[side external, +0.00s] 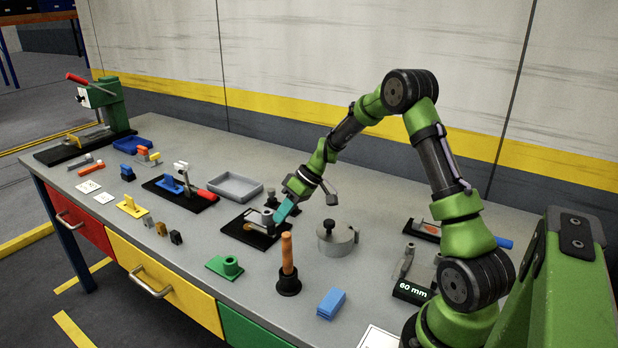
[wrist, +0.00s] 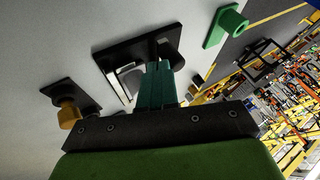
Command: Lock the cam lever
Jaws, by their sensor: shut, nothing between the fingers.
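A black base plate (side external: 240,232) with a grey metal fixture (side external: 261,217) stands mid-bench in the side view. I take this fixture to be the cam clamp, but its lever cannot be made out clearly. My gripper (side external: 279,218) has teal fingers, shut and empty, pointing down at the right side of the fixture. In the wrist view, the closed fingers (wrist: 157,70) overlap the plate (wrist: 125,50), between a silver bracket (wrist: 124,82) and a dark round part (wrist: 172,58). Whether they touch either is unclear. The fingers hide part of the fixture.
A grey tray (side external: 235,187) lies behind the plate. A lidded metal pot (side external: 337,240) stands to its right. A red-handled toggle fixture (side external: 181,187) is left. Bare bench lies around the blue blocks (side external: 331,303).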

